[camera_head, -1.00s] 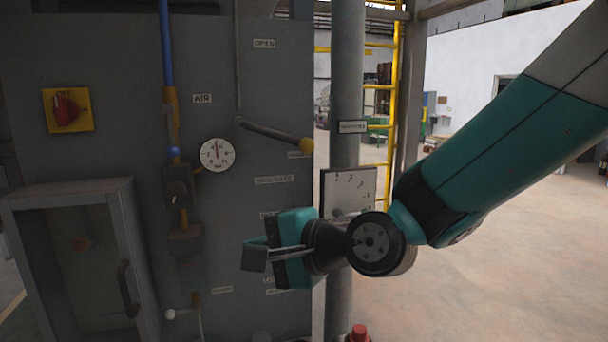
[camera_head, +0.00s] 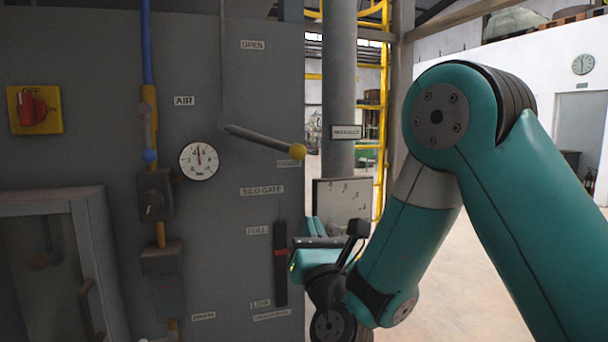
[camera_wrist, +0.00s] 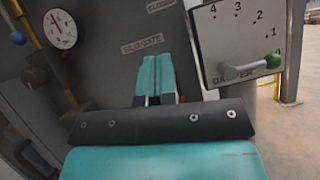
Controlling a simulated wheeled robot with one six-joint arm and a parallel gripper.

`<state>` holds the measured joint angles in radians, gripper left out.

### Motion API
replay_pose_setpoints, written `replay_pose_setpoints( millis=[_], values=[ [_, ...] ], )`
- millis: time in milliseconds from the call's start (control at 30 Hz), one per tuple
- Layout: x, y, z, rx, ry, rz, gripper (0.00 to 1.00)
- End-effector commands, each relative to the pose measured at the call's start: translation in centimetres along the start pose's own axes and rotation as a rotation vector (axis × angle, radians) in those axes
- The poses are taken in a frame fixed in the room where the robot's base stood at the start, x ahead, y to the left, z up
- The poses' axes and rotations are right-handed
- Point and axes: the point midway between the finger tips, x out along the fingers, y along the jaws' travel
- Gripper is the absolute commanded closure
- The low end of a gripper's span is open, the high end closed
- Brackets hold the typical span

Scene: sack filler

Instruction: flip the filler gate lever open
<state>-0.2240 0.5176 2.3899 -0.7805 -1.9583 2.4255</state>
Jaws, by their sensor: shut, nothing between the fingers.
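The lever (camera_head: 262,140) beside the SILO GATE label is a grey rod with a yellow ball knob (camera_head: 298,152). It slopes slightly down to the right, with its knob by a small label that appears to read CLOSED; the OPEN label (camera_head: 253,45) is higher up. My gripper (camera_head: 314,226) is below and slightly right of the knob in the head view, apart from it. In the wrist view its teal fingers (camera_wrist: 156,62) are together and empty, in front of the SILO GATE label (camera_wrist: 142,44). The lever itself is not visible there.
A white DAMPER plate (camera_wrist: 240,30) with a green-knobbed handle (camera_wrist: 272,61) is close right of my fingers. Behind it stands a grey pipe (camera_head: 340,90). Left on the panel are a gauge (camera_head: 199,161), a blue-and-yellow air line and a red switch (camera_head: 33,110). Open floor lies right.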

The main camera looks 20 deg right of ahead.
Motion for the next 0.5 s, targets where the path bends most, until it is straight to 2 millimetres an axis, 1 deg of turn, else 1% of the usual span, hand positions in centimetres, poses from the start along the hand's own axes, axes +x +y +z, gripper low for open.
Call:
replay_pose_setpoints(
  millis=[167, 267, 367, 500],
  values=[
    [0.0, 0.3, 0.0, 0.0, 0.002, 0.004, 1.0],
    [0.5, 0.2, 0.1, -0.002, 0.002, 0.004, 1.0],
    [1.8, 0.2, 0.3, -0.004, 0.002, 0.002, 1.0],
    [4.6, 0.1, 0.6, -0.003, 0.001, 0.001, 1.0]
  ],
)
